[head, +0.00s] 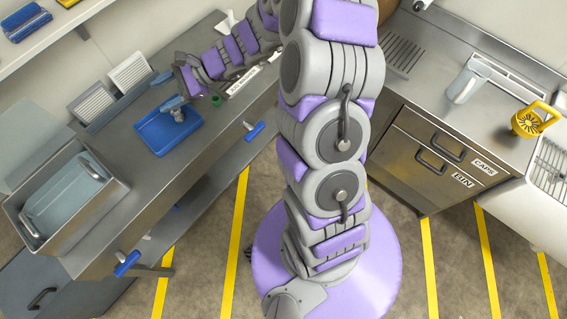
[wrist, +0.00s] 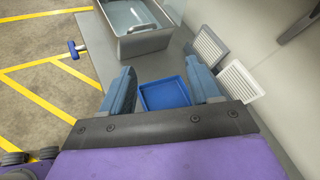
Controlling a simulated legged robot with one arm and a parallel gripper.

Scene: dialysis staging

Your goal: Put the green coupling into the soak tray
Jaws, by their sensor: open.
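My gripper (head: 168,90) is open above the steel counter, by the far edge of a shallow blue tray (head: 168,131). In the wrist view my gripper (wrist: 161,84) has its two blue-grey fingers wide apart, with nothing held between them. The blue tray (wrist: 165,93) shows beyond and between them, and its visible floor looks empty there. A small green piece (head: 216,100) shows at the counter's front side, right of the tray, beside my arm. It may be the green coupling, but it is too small to be sure. The wrist view does not show it.
A steel basin (head: 118,190) with a pale translucent inside stands left of the tray; it also shows in the wrist view (wrist: 145,42). Two white slatted racks (head: 128,72) stand behind the tray. A yellow-handled item (head: 528,122) and a pale jug (head: 468,82) are on the right counter.

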